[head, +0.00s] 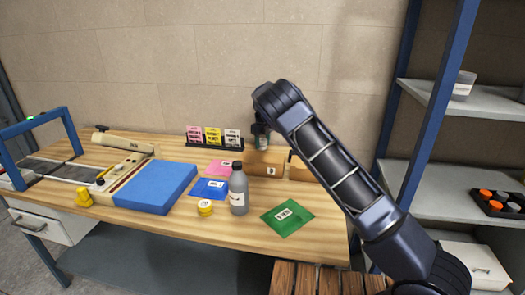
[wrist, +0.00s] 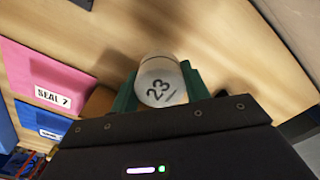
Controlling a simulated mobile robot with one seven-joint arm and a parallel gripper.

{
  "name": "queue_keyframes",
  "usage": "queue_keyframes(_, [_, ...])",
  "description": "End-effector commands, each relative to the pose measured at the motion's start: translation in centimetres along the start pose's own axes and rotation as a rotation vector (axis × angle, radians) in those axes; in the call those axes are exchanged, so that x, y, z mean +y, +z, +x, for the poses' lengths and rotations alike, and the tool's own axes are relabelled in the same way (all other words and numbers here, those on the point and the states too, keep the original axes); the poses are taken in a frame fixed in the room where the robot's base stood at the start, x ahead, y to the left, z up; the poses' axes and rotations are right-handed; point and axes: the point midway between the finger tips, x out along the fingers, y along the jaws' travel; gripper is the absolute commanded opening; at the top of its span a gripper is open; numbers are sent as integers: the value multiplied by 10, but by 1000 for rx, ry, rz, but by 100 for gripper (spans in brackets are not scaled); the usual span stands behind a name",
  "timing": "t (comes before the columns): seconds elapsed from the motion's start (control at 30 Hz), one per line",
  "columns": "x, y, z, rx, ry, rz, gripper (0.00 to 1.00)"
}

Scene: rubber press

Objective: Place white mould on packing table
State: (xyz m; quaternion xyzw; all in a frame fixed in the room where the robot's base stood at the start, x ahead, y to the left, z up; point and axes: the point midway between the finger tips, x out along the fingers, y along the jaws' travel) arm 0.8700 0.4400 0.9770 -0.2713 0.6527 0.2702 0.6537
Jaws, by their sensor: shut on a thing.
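My gripper (wrist: 162,88) has green fingers, shut on a white rounded piece marked 23 (wrist: 160,80), which I take to be the white mould. Its lower part is hidden by the gripper body in the wrist view. In the head view my gripper (head: 262,138) is small, near the back of the wooden table (head: 225,232), in front of the wall. The held piece cannot be made out clearly there. Bare wood shows behind the piece in the wrist view; whether it touches the wood I cannot tell. No label naming the packing table is readable.
A brown box (head: 265,169) stands close below my gripper. A blue mat (head: 158,187) is left. Blue-posted shelving (head: 430,165) stands right.

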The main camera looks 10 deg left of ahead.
Motion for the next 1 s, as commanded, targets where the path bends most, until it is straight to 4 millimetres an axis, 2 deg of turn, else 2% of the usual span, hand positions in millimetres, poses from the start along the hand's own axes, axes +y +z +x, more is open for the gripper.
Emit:
queue_keyframes(0.33, [0,0,39,1,-1,0,17])
queue_keyframes(0.73, [0,0,43,0,0,0,17])
queue_keyframes(0.77, [0,0,43,0,0,0,52])
queue_keyframes(0.8, [0,0,43,0,0,0,60])
queue_keyframes(0.87, [0,0,43,0,-1,0,68])
queue_keyframes(1.0, [0,0,43,0,0,0,68])
